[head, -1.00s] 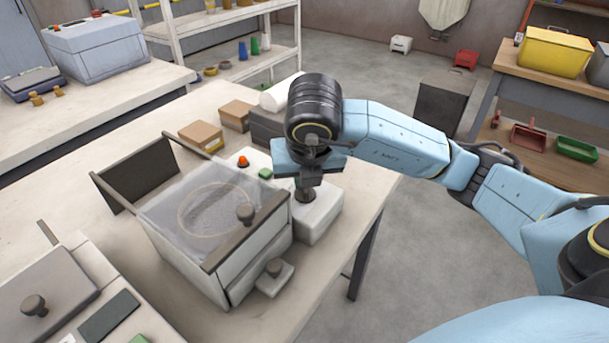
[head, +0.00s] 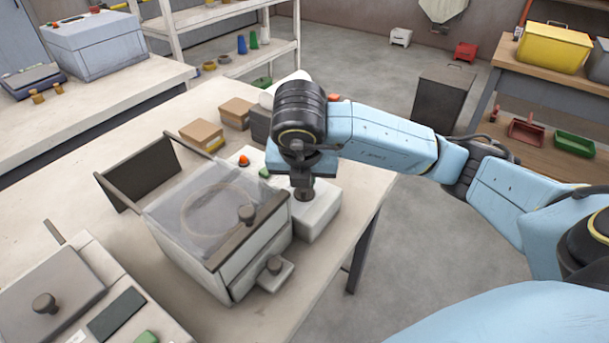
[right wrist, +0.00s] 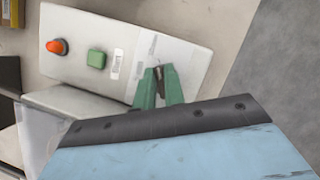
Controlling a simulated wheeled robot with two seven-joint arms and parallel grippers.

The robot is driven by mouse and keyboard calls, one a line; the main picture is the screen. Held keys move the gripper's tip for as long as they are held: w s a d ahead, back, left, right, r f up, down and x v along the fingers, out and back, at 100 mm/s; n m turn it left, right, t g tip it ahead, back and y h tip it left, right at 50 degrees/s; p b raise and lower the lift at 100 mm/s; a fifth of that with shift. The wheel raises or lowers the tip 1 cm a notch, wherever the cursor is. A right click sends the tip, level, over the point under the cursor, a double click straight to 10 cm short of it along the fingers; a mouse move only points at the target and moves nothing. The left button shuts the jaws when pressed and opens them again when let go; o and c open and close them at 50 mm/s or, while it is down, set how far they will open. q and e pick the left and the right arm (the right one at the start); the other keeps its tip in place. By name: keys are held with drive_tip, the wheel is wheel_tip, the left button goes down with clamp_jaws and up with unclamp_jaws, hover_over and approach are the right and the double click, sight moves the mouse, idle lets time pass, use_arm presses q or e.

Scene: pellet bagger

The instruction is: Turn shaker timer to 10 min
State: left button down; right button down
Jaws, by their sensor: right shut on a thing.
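The shaker's control box (head: 318,213) is a pale box at the right side of the clear-lidded shaker (head: 222,267). Its timer knob (head: 304,194) is dark and stands on top of the box. My right gripper (head: 301,184) points down at it from above and is shut on the knob. In the right wrist view the green fingers of my right gripper (right wrist: 160,80) close around the dark knob (right wrist: 160,76), which they mostly hide. The knob's scale and pointer cannot be read. An orange-red button (right wrist: 57,46) and a green button (right wrist: 96,59) sit on the same panel. My left gripper is not in view.
Small cardboard boxes (head: 201,133) stand behind the shaker. A grey lidded unit (head: 52,290) stands at the lower left of the bench (head: 70,207). The bench's right edge is close to the control box, with open floor beyond.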

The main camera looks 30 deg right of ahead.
sight(303, 190)
drive_tip(key=c, duration=1.5)
unclamp_jaws()
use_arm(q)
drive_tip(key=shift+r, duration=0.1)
use_arm(e)
drive_tip(key=shift+r, duration=0.1)
